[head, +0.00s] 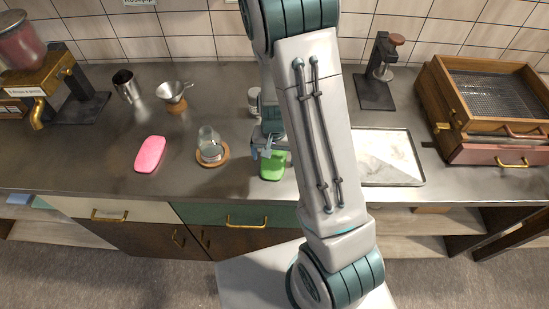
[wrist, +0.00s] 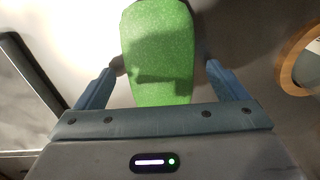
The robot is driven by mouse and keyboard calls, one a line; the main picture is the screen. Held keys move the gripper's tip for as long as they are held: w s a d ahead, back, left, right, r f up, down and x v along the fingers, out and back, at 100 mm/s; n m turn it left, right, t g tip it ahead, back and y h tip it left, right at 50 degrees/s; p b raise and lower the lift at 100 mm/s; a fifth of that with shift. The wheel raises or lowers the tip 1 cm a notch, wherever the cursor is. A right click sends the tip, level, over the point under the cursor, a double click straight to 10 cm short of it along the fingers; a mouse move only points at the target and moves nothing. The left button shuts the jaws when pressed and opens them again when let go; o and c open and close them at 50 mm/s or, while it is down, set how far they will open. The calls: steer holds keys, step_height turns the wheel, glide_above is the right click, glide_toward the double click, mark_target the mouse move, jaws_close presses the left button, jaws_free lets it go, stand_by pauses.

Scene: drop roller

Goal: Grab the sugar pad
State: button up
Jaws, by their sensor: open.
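A green pad (head: 272,167) lies on the grey counter, partly hidden under my gripper in the head view. In the wrist view the green pad (wrist: 158,50) lies lengthwise between the two fingers. My gripper (wrist: 160,72) is open, with a finger on either side of the pad and a gap at the right; contact at the left is unclear. In the head view my gripper (head: 263,150) is just over the pad's far end. A pink pad (head: 149,154) lies further left on the counter. No lettering on either pad shows which is the sugar pad.
A glass vessel on a round wooden coaster (head: 212,159) stands just left of my gripper. A white marbled tray (head: 390,158) lies to the right, partly behind my arm. A metal cup (head: 128,87) and a funnel (head: 173,92) stand further back.

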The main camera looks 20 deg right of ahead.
steer(key=shift+f, duration=0.1)
steer(key=c, duration=1.2)
